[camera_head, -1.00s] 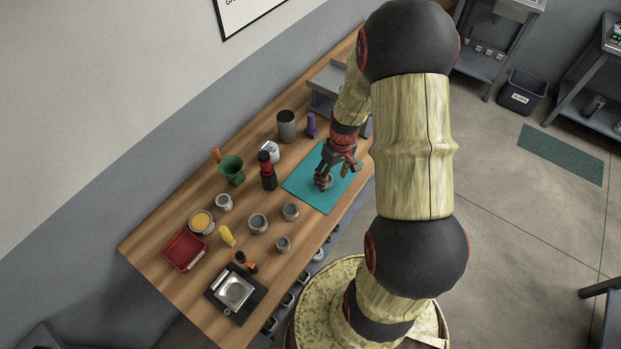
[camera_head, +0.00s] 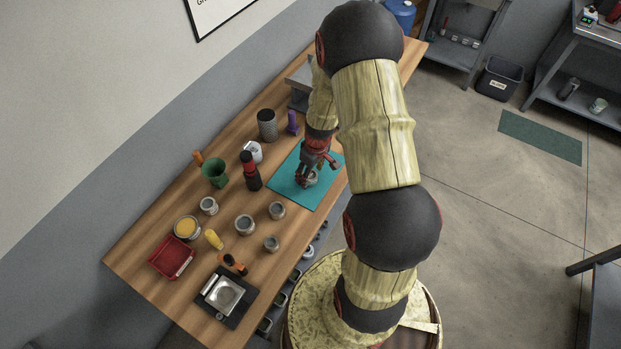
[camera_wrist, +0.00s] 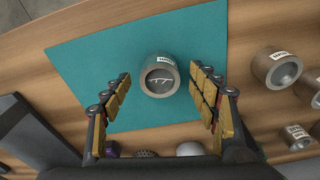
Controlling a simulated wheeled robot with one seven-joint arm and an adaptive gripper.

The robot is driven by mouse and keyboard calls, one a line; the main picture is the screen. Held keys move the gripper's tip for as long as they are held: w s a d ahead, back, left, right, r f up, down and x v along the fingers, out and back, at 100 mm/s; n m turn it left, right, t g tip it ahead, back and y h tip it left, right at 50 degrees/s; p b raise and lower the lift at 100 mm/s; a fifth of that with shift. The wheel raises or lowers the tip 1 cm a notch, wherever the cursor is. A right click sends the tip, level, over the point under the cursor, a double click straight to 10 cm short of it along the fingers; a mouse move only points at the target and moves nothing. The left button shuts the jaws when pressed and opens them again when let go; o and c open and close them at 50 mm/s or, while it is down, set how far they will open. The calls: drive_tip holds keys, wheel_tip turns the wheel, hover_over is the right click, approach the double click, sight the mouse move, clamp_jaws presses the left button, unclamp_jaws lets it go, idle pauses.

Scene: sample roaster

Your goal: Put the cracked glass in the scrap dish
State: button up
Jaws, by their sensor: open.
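A small grey cup (camera_wrist: 160,75) with a pale label and white crack-like lines inside stands on the teal mat (camera_wrist: 75,60); it looks like the cracked glass. In the head view the cup (camera_head: 313,179) is partly hidden by my gripper (camera_head: 306,180). In the wrist view my gripper (camera_wrist: 160,82) is open, with one finger on each side of the cup and visible gaps between. A red tray (camera_head: 158,270) lies at the table's far left end; I cannot tell whether it is the scrap dish.
A yellow-filled bowl (camera_head: 186,228) and a scale (camera_head: 224,295) are near the red tray.

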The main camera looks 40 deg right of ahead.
drive_tip(key=shift+w+f, duration=0.1)
drive_tip(key=shift+f, duration=0.8)
drive_tip(key=shift+c, duration=0.5)
drive_tip(key=c, duration=1.3)
drive_tip(key=shift+r, duration=0.1)
